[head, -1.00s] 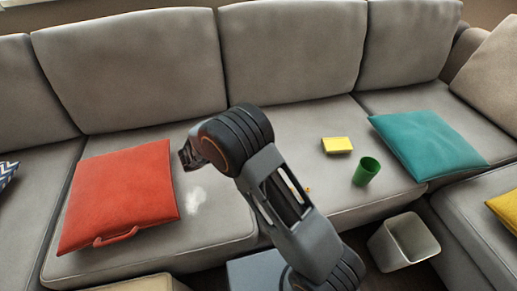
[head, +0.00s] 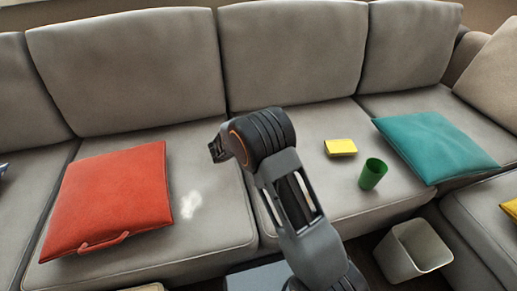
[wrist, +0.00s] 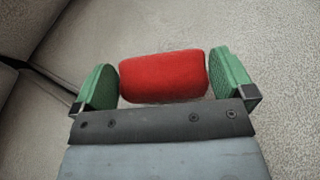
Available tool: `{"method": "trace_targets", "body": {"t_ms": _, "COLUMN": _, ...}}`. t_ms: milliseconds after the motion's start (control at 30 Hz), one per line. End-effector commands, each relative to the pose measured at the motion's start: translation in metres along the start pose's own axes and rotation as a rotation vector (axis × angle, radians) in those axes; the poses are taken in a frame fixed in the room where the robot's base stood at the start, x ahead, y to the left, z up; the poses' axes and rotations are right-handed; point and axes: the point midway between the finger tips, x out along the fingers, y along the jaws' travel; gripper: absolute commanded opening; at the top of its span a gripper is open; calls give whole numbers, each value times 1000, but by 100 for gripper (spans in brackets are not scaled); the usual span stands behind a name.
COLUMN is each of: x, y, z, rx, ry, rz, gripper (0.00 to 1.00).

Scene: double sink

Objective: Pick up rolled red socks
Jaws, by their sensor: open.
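The rolled red socks (wrist: 163,76) lie on the grey sofa seat in the wrist view. They sit between the two green finger pads of my gripper (wrist: 168,80), with a narrow gap on each side. My gripper is open. In the head view, my gripper (head: 217,149) is over the middle part of the sofa, and the socks are not visible there, apparently hidden by my arm.
A red cushion (head: 110,198) lies left on the sofa (head: 180,240), beside a white patch (head: 190,205). To the right are a yellow block (head: 340,147), a green cup (head: 372,174) and a teal cushion (head: 437,147). A grey bin (head: 413,250) stands in front.

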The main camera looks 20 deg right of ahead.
Motion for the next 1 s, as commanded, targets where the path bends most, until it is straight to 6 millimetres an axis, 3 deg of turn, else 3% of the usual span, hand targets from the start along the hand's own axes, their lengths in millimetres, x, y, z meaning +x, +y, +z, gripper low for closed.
{"method": "trace_targets", "body": {"t_ms": 100, "x": 9, "y": 0, "z": -1, "rx": 1, "ry": 1, "rz": 0, "gripper": 100}}
{"method": "trace_targets", "body": {"t_ms": 367, "x": 11, "y": 0, "z": 0, "rx": 0, "ry": 1, "rz": 0, "gripper": 100}}
{"method": "trace_targets", "body": {"t_ms": 733, "x": 11, "y": 0, "z": 0, "rx": 0, "ry": 1, "rz": 0, "gripper": 67}}
{"method": "trace_targets", "body": {"t_ms": 1000, "x": 10, "y": 0, "z": 2, "rx": 0, "ry": 1, "rz": 0, "gripper": 67}}
